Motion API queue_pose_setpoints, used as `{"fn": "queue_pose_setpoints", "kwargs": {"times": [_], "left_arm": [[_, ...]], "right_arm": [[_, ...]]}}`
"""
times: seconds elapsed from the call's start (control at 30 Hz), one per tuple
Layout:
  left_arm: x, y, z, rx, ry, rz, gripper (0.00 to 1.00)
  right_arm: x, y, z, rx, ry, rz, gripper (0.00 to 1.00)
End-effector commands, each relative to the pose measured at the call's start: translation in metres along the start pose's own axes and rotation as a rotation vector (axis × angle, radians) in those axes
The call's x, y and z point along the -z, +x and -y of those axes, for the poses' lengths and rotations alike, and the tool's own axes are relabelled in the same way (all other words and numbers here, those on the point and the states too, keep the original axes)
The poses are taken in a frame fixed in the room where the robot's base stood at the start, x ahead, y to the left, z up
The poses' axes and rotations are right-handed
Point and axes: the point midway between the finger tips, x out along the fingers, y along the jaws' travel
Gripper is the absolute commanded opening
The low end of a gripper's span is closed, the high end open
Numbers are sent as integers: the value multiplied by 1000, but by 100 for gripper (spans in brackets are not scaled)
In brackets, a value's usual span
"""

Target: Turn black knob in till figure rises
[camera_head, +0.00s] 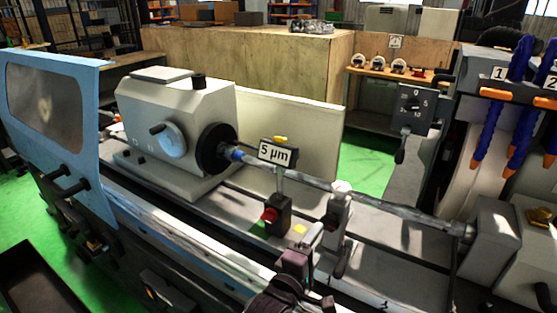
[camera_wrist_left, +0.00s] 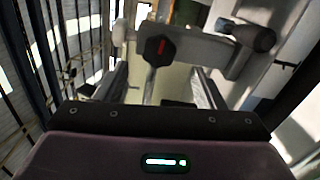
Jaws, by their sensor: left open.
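The black knob (camera_wrist_left: 160,50) with a red mark shows in the left wrist view, on a pale stem ahead of my left gripper. In the head view a dark knob (camera_head: 332,221) sits on the pale steady rest (camera_head: 342,205) under the long shaft. The readout sign (camera_head: 277,153) shows "5 µm" and stands on a post. My left gripper (camera_head: 316,236) comes up from the bottom, close to the steady rest. It is open, and in the left wrist view its fingers lie on either side of the knob's stem. I cannot tell if they touch it. My right gripper is not in view.
The shaft (camera_head: 390,212) runs across the machine bed from the grey headstock (camera_head: 180,120) to the right. A red-buttoned black block (camera_head: 278,214) stands left of my gripper. A dial box (camera_head: 413,110) and blue hoses (camera_head: 490,125) are at the right.

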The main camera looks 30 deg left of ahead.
Motion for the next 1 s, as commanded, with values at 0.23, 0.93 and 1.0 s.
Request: {"fn": "queue_pose_setpoints", "kwargs": {"times": [0.23, 0.93, 1.0], "left_arm": [[-1, 0, -2, -1, 379, 3, 63], [2, -2, 1, -2, 2254, 0, 63], [2, -3, 1, -1, 2315, -2, 63]], "right_arm": [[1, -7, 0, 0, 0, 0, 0], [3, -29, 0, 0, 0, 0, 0], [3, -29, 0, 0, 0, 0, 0]]}}
